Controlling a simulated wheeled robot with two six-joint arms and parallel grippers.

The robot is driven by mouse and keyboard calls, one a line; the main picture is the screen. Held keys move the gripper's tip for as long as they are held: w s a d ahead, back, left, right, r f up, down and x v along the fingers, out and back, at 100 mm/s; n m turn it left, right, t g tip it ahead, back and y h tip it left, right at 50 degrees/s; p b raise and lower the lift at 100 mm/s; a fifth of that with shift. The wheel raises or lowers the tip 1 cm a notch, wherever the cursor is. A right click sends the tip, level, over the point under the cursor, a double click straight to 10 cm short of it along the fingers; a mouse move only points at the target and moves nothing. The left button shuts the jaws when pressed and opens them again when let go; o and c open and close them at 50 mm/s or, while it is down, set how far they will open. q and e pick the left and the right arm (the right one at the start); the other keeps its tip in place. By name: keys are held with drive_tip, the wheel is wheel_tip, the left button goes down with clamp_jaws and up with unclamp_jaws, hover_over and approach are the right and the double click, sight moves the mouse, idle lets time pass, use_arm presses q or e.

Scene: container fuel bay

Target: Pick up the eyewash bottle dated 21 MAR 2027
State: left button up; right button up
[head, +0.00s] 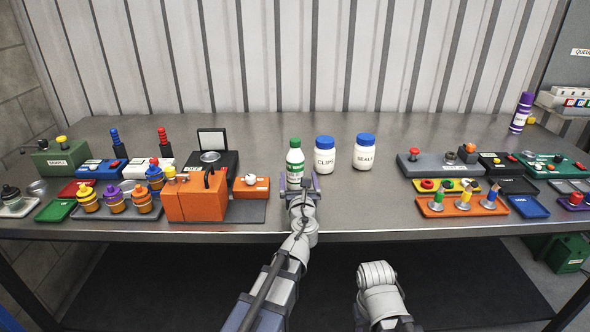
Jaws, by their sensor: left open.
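A white bottle with a green cap and a green band (295,158) stands upright on the metal bench; its date is too small to read. My left gripper (299,182) is open at the foot of this bottle, with one finger to each side of it in the picture. The fingers hide the bottle's lowest part, and I cannot tell whether they touch it. My right arm shows at the bottom, but its fingers do not show.
Two white jars with blue caps, CLIPS (325,156) and SEALS (365,153), stand right of the bottle. An orange box (194,199) and small orange block (251,188) are to its left. Bench (370,205) is clear in front of the jars. Trays with coloured parts (462,209) lie right.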

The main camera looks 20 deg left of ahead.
sight(295, 164)
use_arm(q)
drive_tip(key=x, duration=0.2)
drive_tip(key=shift+w+a, duration=0.15)
drive_tip(key=shift+w, duration=0.15)
drive_tip(key=shift+a+x, duration=0.15)
drive_tip(key=shift+x, duration=1.15)
drive_tip(key=shift+a+x, duration=0.2)
drive_tip(key=shift+x, duration=1.1)
drive_tip(key=shift+s+r, duration=0.1)
drive_tip(key=shift+s, duration=0.05)
clamp_jaws()
